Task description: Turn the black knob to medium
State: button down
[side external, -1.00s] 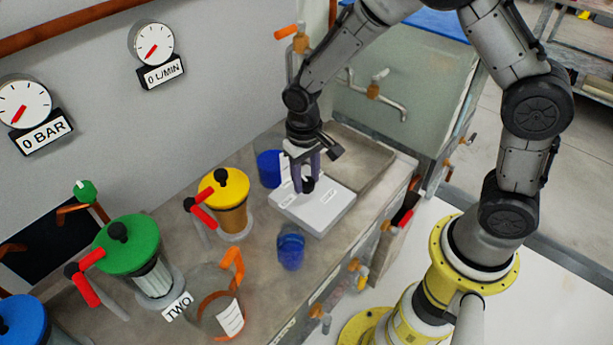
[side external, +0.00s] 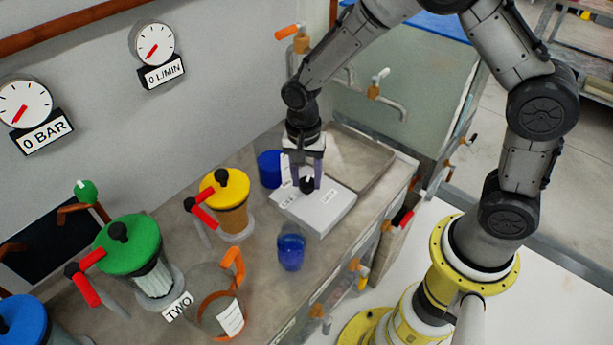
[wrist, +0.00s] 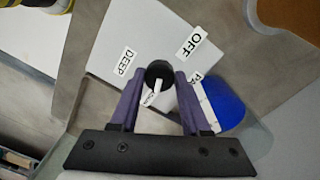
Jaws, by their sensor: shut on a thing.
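The black knob (side external: 307,187) stands on top of a white box (side external: 324,210) on the bench. In the wrist view the knob (wrist: 160,72) sits between the two purple fingers of my gripper (wrist: 160,82), which points down and is shut on it. A white strip with small lettering shows at the knob, between the fingers. An OFF label (wrist: 191,42) and a DEEP label (wrist: 125,62) lie on the box. A third label, starting "PA", is partly hidden by a finger. My gripper (side external: 307,181) is also seen over the box from the side.
A blue cup (side external: 269,168) stands behind the box, close to my gripper. A blue glass (side external: 290,248) stands in front. Yellow-lidded (side external: 226,188) and green-lidded (side external: 126,245) pumps and a jug (side external: 215,305) are to the left. Both gauges read 0.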

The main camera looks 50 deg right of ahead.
aim_at(304, 181)
jog(key=shift+m, duration=0.6)
jog(key=shift+c, duration=1.8)
grip_release()
jog(key=shift+r, duration=0.1)
notch_tip(304, 181, up, 14)
jog(key=shift+w, duration=0.25)
jog(key=shift+a, duration=0.1)
